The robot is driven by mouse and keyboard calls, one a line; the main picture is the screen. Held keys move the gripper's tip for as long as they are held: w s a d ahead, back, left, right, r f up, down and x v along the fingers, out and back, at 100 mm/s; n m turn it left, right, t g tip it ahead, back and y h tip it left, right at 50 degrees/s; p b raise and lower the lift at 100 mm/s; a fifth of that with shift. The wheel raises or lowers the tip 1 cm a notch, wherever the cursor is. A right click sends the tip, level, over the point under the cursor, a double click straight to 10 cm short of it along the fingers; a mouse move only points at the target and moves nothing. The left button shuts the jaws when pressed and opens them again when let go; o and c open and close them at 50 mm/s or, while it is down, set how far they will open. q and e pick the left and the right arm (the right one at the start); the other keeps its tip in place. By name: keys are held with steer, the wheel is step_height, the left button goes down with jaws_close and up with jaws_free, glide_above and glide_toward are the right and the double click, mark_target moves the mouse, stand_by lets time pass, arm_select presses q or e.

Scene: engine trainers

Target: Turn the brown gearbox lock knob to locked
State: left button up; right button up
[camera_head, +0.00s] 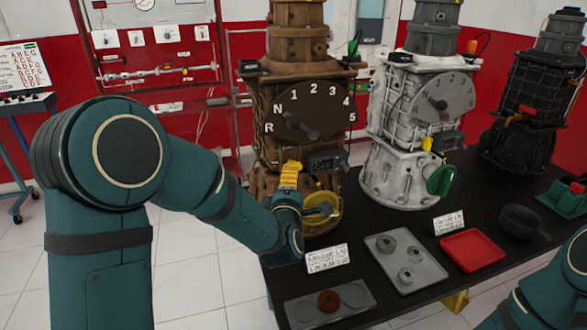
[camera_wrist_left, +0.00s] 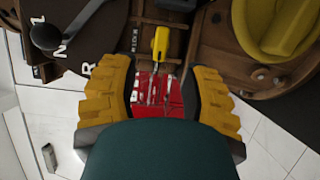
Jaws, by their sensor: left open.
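The brown gearbox (camera_head: 262,110) stands on the black table, with a dark shift dial (camera_head: 318,112) marked R, N and numbers. A small yellow knob (camera_wrist_left: 160,46) shows on its body in the left wrist view, beyond and between my fingertips and apart from them. I take it for the lock knob; its lock labels are not readable. My left gripper (camera_wrist_left: 160,82) is open, with ribbed yellow fingers either side and nothing between them. In the head view, my left gripper (camera_head: 300,190) is close in front of the gearbox, partly covering its lower front. My right gripper is out of frame.
A larger yellow handle (camera_wrist_left: 285,28) sits right of the knob in the left wrist view. The dial's dark lever (camera_wrist_left: 58,36) is at upper left. A white gearbox (camera_head: 385,160) stands to the right. A red tray (camera_head: 472,251) and grey plates (camera_head: 398,283) lie on the table.

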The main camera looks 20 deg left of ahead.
arm_select(q)
steer(key=x, duration=0.8)
steer(key=shift+s, duration=0.1)
jaws_close()
